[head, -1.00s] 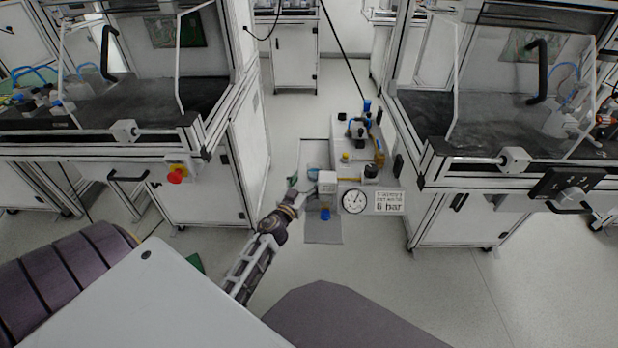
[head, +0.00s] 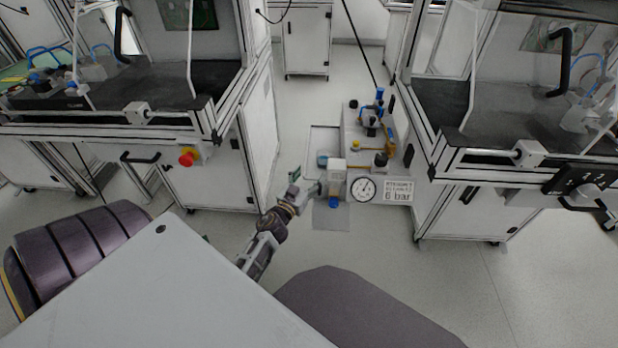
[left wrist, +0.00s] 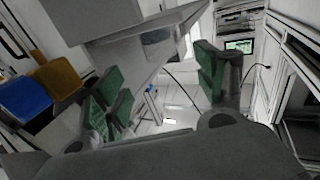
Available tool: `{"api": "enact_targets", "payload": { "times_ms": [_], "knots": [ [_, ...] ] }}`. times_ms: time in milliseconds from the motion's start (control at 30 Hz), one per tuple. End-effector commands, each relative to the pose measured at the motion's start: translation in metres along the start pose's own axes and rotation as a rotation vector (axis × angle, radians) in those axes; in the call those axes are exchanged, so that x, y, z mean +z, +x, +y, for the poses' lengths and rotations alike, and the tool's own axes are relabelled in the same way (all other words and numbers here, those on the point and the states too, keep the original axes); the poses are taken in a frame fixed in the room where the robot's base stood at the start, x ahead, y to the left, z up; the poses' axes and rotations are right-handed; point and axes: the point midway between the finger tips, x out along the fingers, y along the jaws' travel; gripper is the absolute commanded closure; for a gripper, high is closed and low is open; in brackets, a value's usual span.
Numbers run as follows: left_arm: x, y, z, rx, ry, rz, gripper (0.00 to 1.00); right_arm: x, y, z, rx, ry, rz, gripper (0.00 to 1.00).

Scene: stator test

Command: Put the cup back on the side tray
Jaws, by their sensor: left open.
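A small bluish, cup-like thing (head: 322,158) shows at the front of the pale side tray (head: 322,137), just left of a white block. I cannot tell for sure that it is the cup, or whether it rests on the tray. A grey-blue round shape (left wrist: 158,46) by the white block in the left wrist view may be the same thing. My left gripper (head: 308,184) is close in front of it. In the left wrist view its green-padded fingers (left wrist: 160,88) are spread with nothing clearly between them. My right gripper is not in view.
The white block (head: 337,168) with a blue part below it, a pressure gauge (head: 363,189) and a "6 bar" sign (head: 397,191) stand beside the gripper. Fittings crowd the panel behind. Machine cabinets (head: 215,165) flank both sides.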

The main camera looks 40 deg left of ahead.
Motion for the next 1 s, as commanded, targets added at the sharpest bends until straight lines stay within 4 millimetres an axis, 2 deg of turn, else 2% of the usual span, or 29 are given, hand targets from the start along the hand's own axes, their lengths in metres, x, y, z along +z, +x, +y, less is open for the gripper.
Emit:
{"api": "enact_targets", "payload": {
  "times_ms": [567,767,1000],
  "knots": [
    [0.0,-0.005,-0.004,-0.074,0.001,-0.042,0.29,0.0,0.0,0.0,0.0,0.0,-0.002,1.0],
    [0.01,-0.016,-0.005,-0.154,0.004,-0.136,0.29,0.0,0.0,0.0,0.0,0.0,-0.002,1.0],
    [0.032,-0.038,0.006,-0.209,0.009,-0.313,0.29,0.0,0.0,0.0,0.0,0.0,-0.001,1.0]
  ]
}}
